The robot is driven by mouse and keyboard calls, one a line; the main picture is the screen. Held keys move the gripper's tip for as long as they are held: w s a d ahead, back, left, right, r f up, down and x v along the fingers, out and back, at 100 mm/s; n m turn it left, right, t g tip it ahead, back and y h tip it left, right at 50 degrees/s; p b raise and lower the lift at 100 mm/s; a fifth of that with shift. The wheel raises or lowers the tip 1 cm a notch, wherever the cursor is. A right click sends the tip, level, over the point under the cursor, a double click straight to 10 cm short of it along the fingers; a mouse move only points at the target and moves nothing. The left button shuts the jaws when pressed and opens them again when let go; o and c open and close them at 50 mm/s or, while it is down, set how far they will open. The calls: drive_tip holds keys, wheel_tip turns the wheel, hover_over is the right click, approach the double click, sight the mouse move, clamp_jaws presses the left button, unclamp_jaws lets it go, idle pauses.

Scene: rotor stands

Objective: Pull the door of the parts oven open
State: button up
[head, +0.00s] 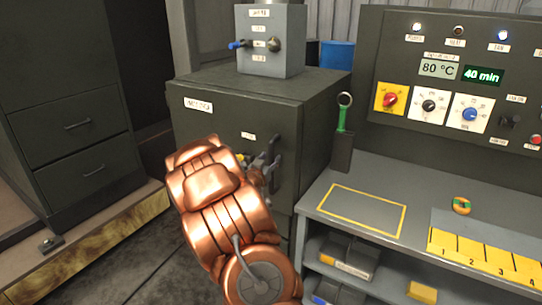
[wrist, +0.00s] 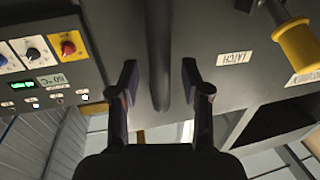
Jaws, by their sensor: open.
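The parts oven (head: 225,125) is a dark grey cabinet left of centre in the head view. Its front door looks shut, though my arm covers the lower part. A dark vertical bar handle (head: 277,150) stands on the door's right side. In the wrist view the handle (wrist: 158,50) runs down between my two fingers. My gripper (wrist: 160,78) is open, with a finger on each side of the handle and gaps visible. A yellow latch grip (wrist: 298,43) is at the right of the wrist view, near a LATCH label. In the head view my gripper (head: 262,168) is partly hidden by my copper-coloured arm.
A grey box (head: 270,45) with a blue lever sits on the oven. Right of the oven stand a bench (head: 360,185) with a yellow outline and a control panel (head: 455,75). A green-handled ring tool (head: 343,110) stands close to the oven. A drawer cabinet (head: 65,110) is at left.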

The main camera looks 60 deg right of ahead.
drive_tip(key=shift+x, duration=0.85)
drive_tip(key=shift+f, duration=0.1)
drive_tip(key=shift+c, duration=0.3)
clamp_jaws()
